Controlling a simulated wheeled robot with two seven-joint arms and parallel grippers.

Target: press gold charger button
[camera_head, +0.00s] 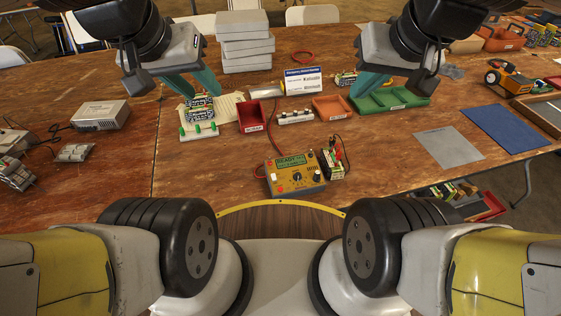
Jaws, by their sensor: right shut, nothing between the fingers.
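The gold charger (295,174) stands on the table's front middle, facing me. It has a green display reading "READY", a dark knob, small buttons and a red light or button at its left. Red and black leads rise at its right beside a battery pack (331,164). My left gripper (205,95) has teal fingers just above another battery pack (201,108) on a white stand with green pegs; whether they touch it or are apart is unclear. My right gripper (355,95) is shut and empty, beyond the charger to the right, near a green tray.
A red bin (252,117), a white strip of cells (295,117), an orange bin (331,107) and the green tray (390,99) stand behind the charger. A sign (303,81) is farther back. A grey mat (450,147) lies right. Bare table lies left of the charger.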

